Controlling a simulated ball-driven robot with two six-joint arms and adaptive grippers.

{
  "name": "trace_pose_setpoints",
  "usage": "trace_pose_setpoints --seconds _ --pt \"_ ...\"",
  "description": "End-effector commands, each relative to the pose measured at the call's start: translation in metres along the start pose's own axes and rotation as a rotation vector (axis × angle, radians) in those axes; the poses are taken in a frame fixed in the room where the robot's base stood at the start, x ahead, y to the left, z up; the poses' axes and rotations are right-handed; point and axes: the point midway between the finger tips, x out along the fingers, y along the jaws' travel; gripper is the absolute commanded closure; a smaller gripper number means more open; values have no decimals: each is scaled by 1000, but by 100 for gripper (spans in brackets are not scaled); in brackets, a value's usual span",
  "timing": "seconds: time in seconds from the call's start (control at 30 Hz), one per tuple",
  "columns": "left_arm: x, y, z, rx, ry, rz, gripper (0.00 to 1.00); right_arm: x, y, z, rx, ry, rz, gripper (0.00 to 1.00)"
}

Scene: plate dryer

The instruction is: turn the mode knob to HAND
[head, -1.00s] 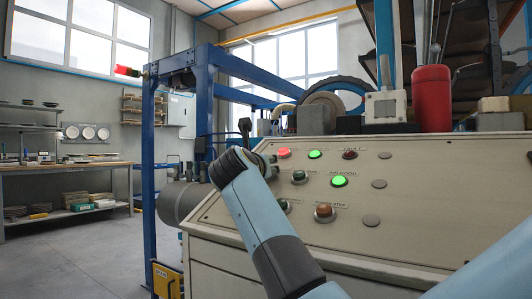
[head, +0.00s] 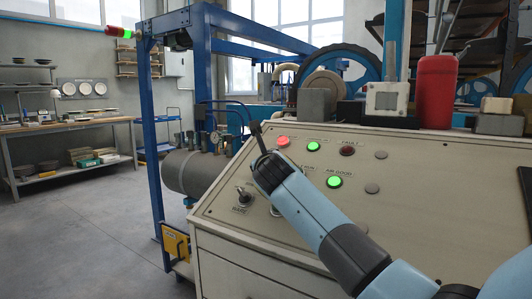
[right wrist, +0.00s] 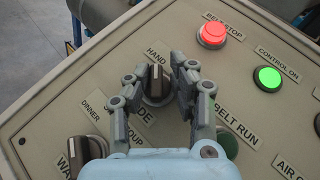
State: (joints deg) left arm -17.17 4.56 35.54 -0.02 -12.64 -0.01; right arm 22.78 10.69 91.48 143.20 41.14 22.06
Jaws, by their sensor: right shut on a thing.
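The mode knob (right wrist: 158,84) is a dark round knob with a ridge and a pale mark at its top end, just below the HAND label (right wrist: 156,56) in the right wrist view. My right gripper (right wrist: 159,76) has its two fingers on either side of this knob, shut on it. In the head view my right arm reaches from the lower right to the sloping control panel (head: 402,172), and the wrist hides the mode knob and the fingertips. My left gripper is in neither view.
Close to the fingers are the WARE knob (right wrist: 86,156), the lit red BELT STOP button (right wrist: 211,34), the lit green CONTROL ON button (right wrist: 267,78) and the darker BELT RUN button (right wrist: 227,143). A red cylinder (head: 435,90) stands behind the panel. Open floor (head: 90,230) lies left.

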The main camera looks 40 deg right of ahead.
Motion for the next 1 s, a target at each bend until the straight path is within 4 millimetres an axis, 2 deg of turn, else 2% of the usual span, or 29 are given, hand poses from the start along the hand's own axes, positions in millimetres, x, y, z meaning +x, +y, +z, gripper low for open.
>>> trace_pose_setpoints --seconds 0.03,0.37,0.4,0.5,1.0 --pt "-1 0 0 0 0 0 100 -1 6 -4 11 7 14 100" --pt "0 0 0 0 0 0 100 -1 6 -6 10 10 16 100" --pt "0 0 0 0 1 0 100 -1 6 -6 9 11 16 75" --pt "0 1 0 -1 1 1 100 -1 6 -6 8 11 14 63" --pt "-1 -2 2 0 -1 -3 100 -2 3 -3 4 6 9 63"
